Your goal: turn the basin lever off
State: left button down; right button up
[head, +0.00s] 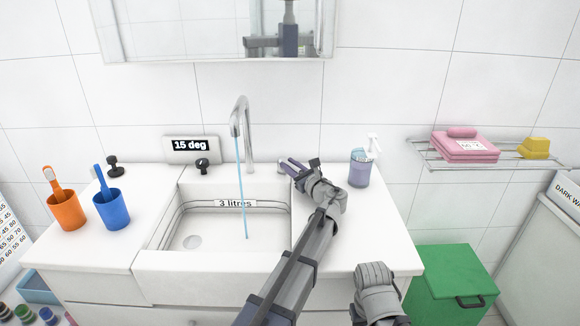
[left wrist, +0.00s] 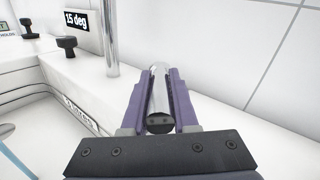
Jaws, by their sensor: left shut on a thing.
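The chrome basin lever (left wrist: 158,92) shows in the left wrist view as a shiny rounded bar. My left gripper (left wrist: 159,100) has its purple fingers shut around it, one on each side. In the head view the left gripper (head: 292,167) is at the back of the counter, right of the tap, and mostly hides the lever. The chrome tap (head: 241,130) stands behind the basin (head: 200,257). A thin blue stream of water (head: 241,190) runs from its spout into the basin. My right gripper is not visible.
A "15 deg" display (head: 190,146) and a black knob (head: 202,165) are left of the tap. Orange (head: 66,212) and blue (head: 112,210) cups hold toothbrushes. A green bin (head: 450,288) stands at the right.

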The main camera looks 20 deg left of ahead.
pick_arm(q)
jog(key=shift+s+a, duration=0.1)
jog(key=shift+s+a+m+t+h, duration=0.25)
jog(key=shift+m+t+h, duration=0.3)
jog(key=shift+t+h, duration=0.15)
jog(key=shift+s+a+m+t+h, duration=0.15)
jog(key=shift+s+m+t+h, duration=0.1)
jog(key=shift+m+t+h, duration=0.4)
jog(key=shift+s+a+m+t+h, duration=0.1)
jog(key=shift+a+m+t+h, duration=0.15)
jog(key=shift+m+t+h, duration=0.5)
jog(key=shift+s+a+m+t+h, duration=0.1)
jog(key=shift+a+m+t+h, duration=0.1)
jog(key=shift+m+h, duration=0.65)
jog(key=shift+a+m+t+h, duration=0.25)
jog(key=shift+m+t+h, duration=0.2)
jog(key=shift+h, duration=1)
jog(key=c, duration=0.7)
grip_release()
jog(key=v, duration=0.7)
jog(key=shift+s, duration=0.35)
